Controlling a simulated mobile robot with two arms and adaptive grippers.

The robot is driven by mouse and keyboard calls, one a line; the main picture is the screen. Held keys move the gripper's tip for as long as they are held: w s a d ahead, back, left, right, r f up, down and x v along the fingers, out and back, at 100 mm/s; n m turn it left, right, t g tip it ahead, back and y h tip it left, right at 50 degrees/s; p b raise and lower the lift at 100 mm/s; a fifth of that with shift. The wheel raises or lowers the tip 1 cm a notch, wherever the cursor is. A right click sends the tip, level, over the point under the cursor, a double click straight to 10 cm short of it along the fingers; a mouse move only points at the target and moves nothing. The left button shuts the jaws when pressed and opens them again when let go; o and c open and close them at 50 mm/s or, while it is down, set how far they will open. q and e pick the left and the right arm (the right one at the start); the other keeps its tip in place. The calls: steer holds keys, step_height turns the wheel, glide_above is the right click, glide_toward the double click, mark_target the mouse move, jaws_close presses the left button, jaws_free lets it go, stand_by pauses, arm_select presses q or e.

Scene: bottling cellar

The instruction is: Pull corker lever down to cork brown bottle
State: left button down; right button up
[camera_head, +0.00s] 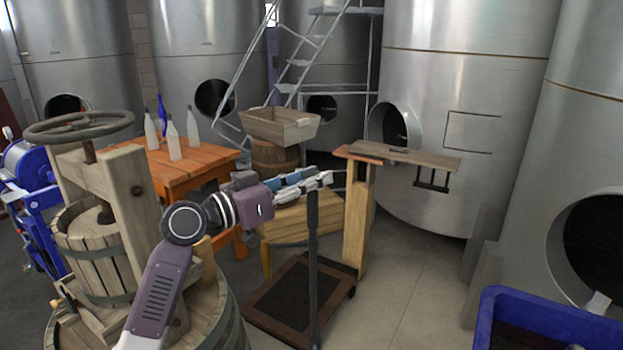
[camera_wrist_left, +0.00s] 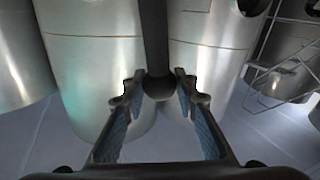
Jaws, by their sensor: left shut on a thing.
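My left gripper (camera_head: 318,180) reaches in from the lower left, with its fingers at the top of a dark upright bar (camera_head: 314,270), which I take for the corker lever. In the left wrist view the dark bar (camera_wrist_left: 154,40) ends in a rounded knob (camera_wrist_left: 159,88) between the fingertips of my left gripper (camera_wrist_left: 158,90), which is shut on it. The lower end of the bar runs toward the bottom of the head view. The corker body and the brown bottle cannot be made out in either view. My right gripper is not in view.
A wooden platform scale (camera_head: 357,220) stands just behind the bar. A wooden press (camera_head: 120,210) stands close on the left. An orange table (camera_head: 190,172) holds several bottles. A blue bin (camera_head: 540,302) is at lower right. Steel tanks (camera_head: 455,120) line the back; floor (camera_head: 420,285) is clear right of the scale.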

arm_select(q)
steer(key=s+f+m+h+b, duration=0.2)
steer(key=s+m+h+b, duration=0.2)
steer(key=s, duration=2.5)
steer(key=m+b, duration=0.1)
steer(key=m, duration=0.1)
steer(key=shift+a+f+m, duration=0.15)
steer(key=shift+a+m, duration=0.15)
steer(key=c, duration=1.5)
jaws_free()
steer(key=shift+w, duration=0.1)
